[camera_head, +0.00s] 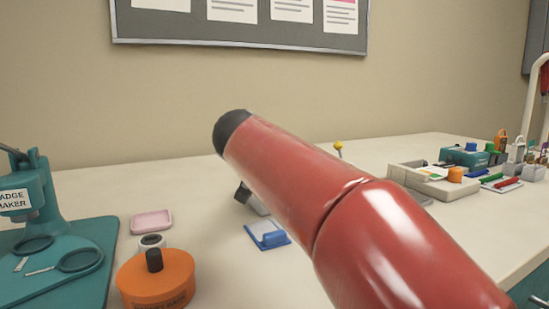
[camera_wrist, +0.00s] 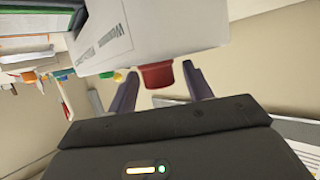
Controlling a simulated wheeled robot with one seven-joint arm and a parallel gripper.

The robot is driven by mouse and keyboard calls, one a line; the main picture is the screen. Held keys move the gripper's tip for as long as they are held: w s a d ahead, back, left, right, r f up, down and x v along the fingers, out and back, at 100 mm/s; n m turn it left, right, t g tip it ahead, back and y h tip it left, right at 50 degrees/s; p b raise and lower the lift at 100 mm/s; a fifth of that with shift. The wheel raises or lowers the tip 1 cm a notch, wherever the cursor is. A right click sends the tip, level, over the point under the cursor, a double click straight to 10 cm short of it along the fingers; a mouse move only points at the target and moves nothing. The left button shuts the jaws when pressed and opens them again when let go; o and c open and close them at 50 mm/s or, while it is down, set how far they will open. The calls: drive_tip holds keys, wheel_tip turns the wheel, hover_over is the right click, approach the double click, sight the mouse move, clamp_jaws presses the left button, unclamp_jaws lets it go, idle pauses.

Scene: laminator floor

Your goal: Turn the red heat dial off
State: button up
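The red heat dial (camera_wrist: 157,75) shows in the wrist view. It sticks out from a white, labelled machine body (camera_wrist: 160,30) at the top of that view. My gripper (camera_wrist: 162,88) is open, with one dark finger to the left of the dial and one to the right. A gap shows on each side, so neither finger seems to touch it. Whether the fingertips reach past the dial is hard to tell. In the head view my red arm crosses the middle and hides the dial and its machine.
The head view shows a badge maker (camera_head: 20,200) on a teal mat, an orange round container (camera_head: 156,280), a pink tray (camera_head: 151,221) and a blue-and-white item (camera_head: 268,236). A beige tray (camera_head: 450,185) and several small goods stand at right.

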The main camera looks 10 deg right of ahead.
drive_tip(key=c, duration=0.9)
drive_tip(key=shift+o, duration=0.2)
